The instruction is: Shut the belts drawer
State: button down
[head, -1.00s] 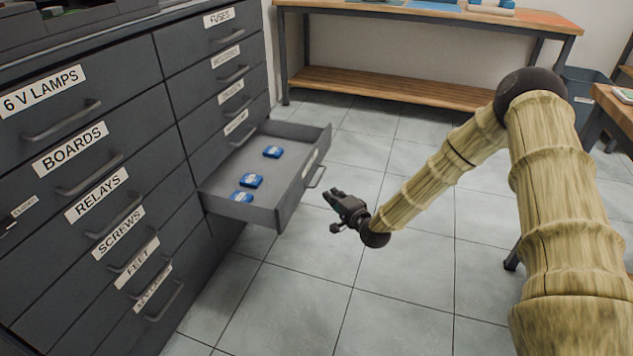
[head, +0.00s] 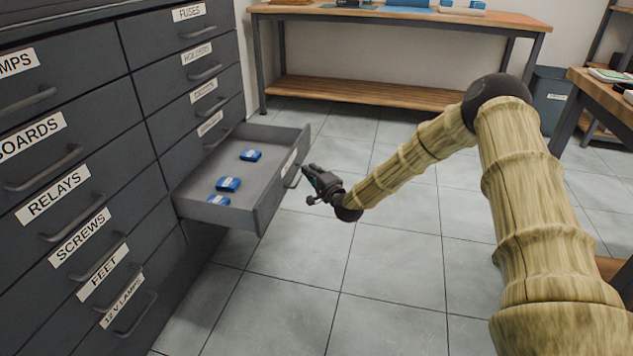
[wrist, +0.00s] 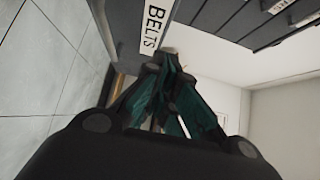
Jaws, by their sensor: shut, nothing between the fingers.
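The belts drawer (head: 262,205) is pulled out of the dark grey cabinet, low in its right-hand column. Several small blue boxes (head: 228,184) lie inside it. Its front carries a white label and a bar handle (head: 293,176). In the wrist view the label (wrist: 153,26) reads BELTS. My gripper (head: 309,171) is shut and empty, just right of the drawer front near the handle. In the wrist view its fingertips (wrist: 168,58) point at the drawer front, just below the label. I cannot tell whether they touch it.
The cabinet's other drawers, such as SCREWS (head: 85,240) and RELAYS (head: 60,195), look closed. A workbench (head: 400,95) stands at the back, another table (head: 600,90) at the right. Tiled floor (head: 400,270) is clear around the drawer.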

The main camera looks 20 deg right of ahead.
aim_at(289, 158)
jog(key=shift+w+a+b, duration=0.65)
jog(key=shift+w+a, duration=0.35)
jog(key=shift+w, duration=0.2)
jog(key=shift+w+a+b, duration=0.6)
jog(key=shift+w+a, duration=0.35)
jog(key=shift+w, duration=0.2)
jog(key=shift+w, duration=0.1)
